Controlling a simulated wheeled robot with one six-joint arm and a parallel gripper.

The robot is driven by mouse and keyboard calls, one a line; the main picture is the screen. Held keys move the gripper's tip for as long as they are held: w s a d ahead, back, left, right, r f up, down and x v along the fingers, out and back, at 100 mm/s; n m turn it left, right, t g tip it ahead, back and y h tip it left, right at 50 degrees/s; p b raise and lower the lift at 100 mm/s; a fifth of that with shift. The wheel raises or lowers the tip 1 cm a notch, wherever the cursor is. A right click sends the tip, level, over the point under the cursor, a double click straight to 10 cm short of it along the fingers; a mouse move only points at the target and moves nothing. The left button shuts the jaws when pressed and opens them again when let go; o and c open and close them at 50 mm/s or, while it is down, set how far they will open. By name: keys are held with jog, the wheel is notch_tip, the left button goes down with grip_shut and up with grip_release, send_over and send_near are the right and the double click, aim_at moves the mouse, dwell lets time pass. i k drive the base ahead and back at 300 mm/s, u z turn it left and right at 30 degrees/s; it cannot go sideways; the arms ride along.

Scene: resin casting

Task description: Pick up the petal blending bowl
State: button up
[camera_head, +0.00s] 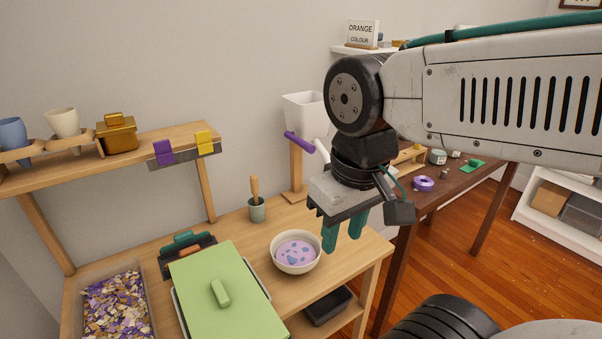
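The petal blending bowl is most likely the cream bowl (273,258) with purple and bluish pieces inside, standing upright on the light wooden bench near its right end. My gripper (342,250) hangs to the right of the bowl with its teal fingers pointing down. A gap shows between the two fingers, and nothing is seen between them. The gripper looks apart from the bowl, though its exact height and depth are hard to judge from this one view.
A green lidded tray (215,280) lies left of the bowl. A small pot with a wooden-handled tool (257,212) stands behind it. A tray of coloured flakes (118,303) is at the far left. A raised shelf (180,137) holds cups. A dark table (455,195) stands at the right.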

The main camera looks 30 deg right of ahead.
aim_at(293, 251)
jog(key=u, duration=1.15)
jog(key=k, duration=0.7)
jog(key=z, duration=1.7)
